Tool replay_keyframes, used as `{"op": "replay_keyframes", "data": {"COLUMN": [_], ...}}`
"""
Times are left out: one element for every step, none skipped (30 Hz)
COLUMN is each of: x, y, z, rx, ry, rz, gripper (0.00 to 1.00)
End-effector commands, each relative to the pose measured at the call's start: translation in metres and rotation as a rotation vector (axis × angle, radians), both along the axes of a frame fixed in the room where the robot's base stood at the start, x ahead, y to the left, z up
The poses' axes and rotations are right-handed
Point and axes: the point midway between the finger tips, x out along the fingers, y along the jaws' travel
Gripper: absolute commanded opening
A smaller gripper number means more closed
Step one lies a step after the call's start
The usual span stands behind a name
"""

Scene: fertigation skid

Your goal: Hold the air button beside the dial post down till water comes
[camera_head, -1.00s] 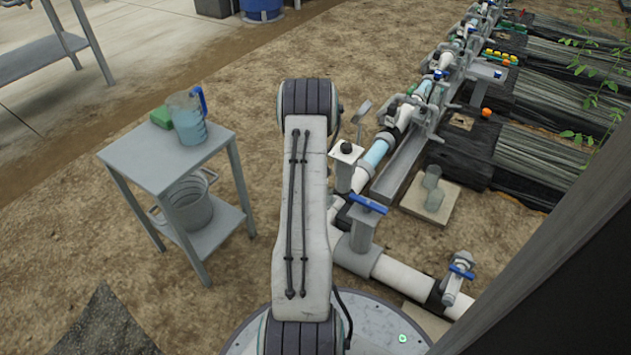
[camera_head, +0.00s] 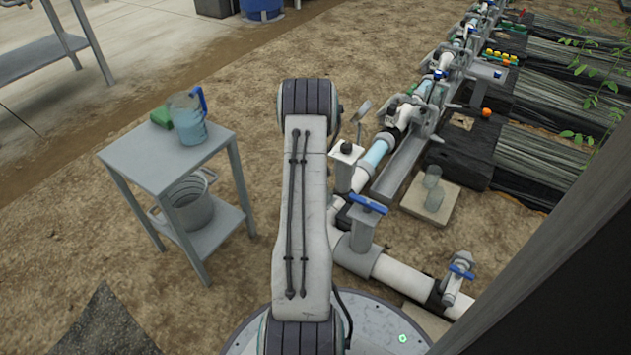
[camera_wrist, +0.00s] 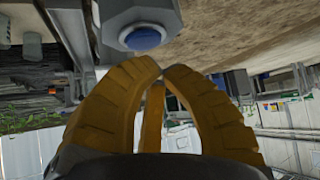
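In the wrist view, a round blue button (camera_wrist: 143,38) sits in a grey housing (camera_wrist: 146,15) at the top of the picture. My gripper (camera_wrist: 157,68) has its yellow fingers drawn together, tips meeting or nearly so, with nothing seen between them. The tips are just below the button in the picture; I cannot tell whether they touch it. In the head view my arm hides the gripper. A thin post with a tilted grey disc (camera_head: 363,110), perhaps the dial, stands right of my arm, near a pale post with a black cap (camera_head: 346,150).
A blue-handled valve (camera_head: 367,204) and white pipe (camera_head: 403,275) lie to the right. A clear cup (camera_head: 433,176) stands on a pale slab. At left, a grey table (camera_head: 150,165) holds a jug of water (camera_head: 188,120), with a bucket (camera_head: 190,204) below. Bare soil lies between.

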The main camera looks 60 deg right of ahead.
Motion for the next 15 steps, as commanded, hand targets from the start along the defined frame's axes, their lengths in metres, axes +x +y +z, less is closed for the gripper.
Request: {"op": "replay_keyframes", "data": {"x": [0.0000,0.0000,0.0000,0.0000,0.0000,0.0000,0.0000,0.0000,0.0000,-0.0001,-0.0001,-0.0002,-0.0003,-0.0004,-0.0005], "y": [0.0000,0.0000,0.0000,0.0000,0.0000,0.0000,0.0001,0.0001,0.0001,0.0000,0.0000,-0.0001,-0.0001,-0.0003,-0.0004], "z": [0.0000,0.0000,0.0000,0.0000,0.0000,0.0000,-0.0001,-0.0002,-0.0005,-0.0009,-0.0013,-0.0022,-0.0029,-0.0037,-0.0047], "rx": [0.000,0.000,0.000,0.000,0.000,0.000,0.000,0.000,0.000,0.000,0.000,0.000,0.000,0.000,0.000], "ry": [0.000,0.000,0.000,0.000,0.000,0.000,0.000,0.000,0.000,0.000,0.000,0.000,0.000,0.001,0.001], "rz": [0.000,0.000,0.000,0.000,0.000,0.000,0.000,0.000,0.000,0.000,0.000,0.000,0.000,-0.001,-0.001], "gripper": [0.00,0.00,0.00,0.00,0.00,0.00,0.00,0.00,0.00,0.00,0.00,0.00,0.00,0.00,0.00]}}
